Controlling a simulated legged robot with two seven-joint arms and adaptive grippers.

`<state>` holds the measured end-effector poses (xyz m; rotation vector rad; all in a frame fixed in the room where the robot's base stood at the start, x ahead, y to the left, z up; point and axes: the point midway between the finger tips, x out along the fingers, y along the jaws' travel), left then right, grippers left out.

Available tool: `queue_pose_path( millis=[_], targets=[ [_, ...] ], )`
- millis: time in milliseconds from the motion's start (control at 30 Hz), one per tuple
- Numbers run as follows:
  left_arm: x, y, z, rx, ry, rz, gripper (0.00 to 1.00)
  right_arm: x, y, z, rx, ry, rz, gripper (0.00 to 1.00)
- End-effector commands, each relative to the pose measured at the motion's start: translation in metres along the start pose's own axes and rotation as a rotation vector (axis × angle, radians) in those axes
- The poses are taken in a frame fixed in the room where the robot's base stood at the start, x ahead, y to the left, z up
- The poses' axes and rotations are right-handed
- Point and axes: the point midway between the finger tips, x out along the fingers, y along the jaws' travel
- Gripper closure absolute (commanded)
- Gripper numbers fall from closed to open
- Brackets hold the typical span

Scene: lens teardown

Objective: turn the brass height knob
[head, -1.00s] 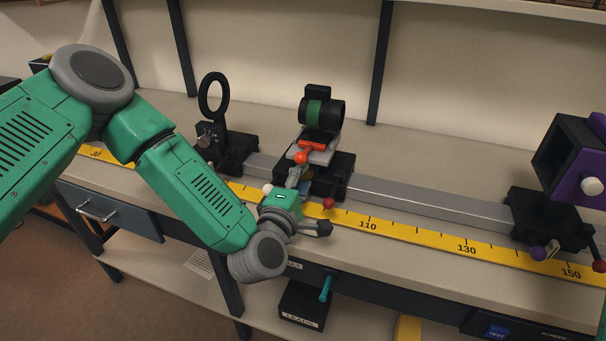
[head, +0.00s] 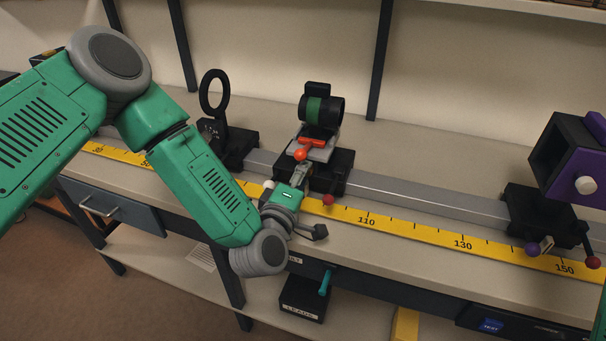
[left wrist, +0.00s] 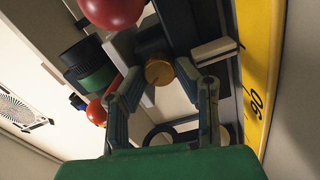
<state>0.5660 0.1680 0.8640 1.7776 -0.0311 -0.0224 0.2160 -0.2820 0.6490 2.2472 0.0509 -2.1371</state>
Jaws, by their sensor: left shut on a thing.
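The brass height knob (left wrist: 158,70) shows in the left wrist view as a small round gold disc with a dark mark, on the dark carriage. My left gripper (left wrist: 160,76) has a finger on either side of it and is shut on it. In the head view my left gripper (head: 303,176) reaches the front of the middle carriage (head: 335,172), and the knob is hidden there. This carriage bears a black lens barrel with a green band (head: 320,110) and an orange lever (head: 306,152).
A red ball knob (head: 328,200) sits close to the left gripper. A black ring holder (head: 214,95) stands to the left on the grey rail (head: 430,198). A purple and black housing (head: 570,160) stands to the right. A yellow scale (head: 415,233) runs along the front.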

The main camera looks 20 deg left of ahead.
Motion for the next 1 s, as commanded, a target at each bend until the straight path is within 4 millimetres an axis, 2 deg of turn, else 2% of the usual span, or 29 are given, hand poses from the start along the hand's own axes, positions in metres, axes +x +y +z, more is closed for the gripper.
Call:
queue_pose_path(
  millis=[67,100,133,167,467,567,667,1000],
  targets=[
    [-0.003,-0.007,0.001,0.003,-0.005,-0.017,1.0,0.0,0.0,0.0,0.0,0.0,0.0,0.52],
    [-0.003,-0.007,0.001,0.003,-0.006,-0.017,0.69,0.0,0.0,0.0,0.0,0.0,0.0,0.52],
    [-0.003,-0.007,0.001,0.003,-0.005,-0.017,0.58,0.0,0.0,0.0,0.0,0.0,0.0,0.52],
    [-0.003,-0.006,0.001,0.003,-0.005,-0.016,0.52,0.0,0.0,0.0,0.0,0.0,0.0,0.52],
    [-0.002,-0.003,0.001,0.0,-0.003,-0.007,0.52,0.0,0.0,0.001,0.0,0.001,0.0,0.52],
    [-0.008,-0.002,0.001,0.0,-0.003,-0.006,0.52,-0.001,0.0,0.002,0.0,0.002,0.0,0.52],
    [-0.022,-0.003,0.001,-0.001,-0.004,-0.008,0.52,-0.001,0.0,0.002,0.0,0.002,0.0,0.52],
    [-0.098,-0.005,0.001,0.0,-0.007,-0.014,0.52,-0.001,0.0,0.002,0.0,0.003,0.0,0.52]
  ],
)
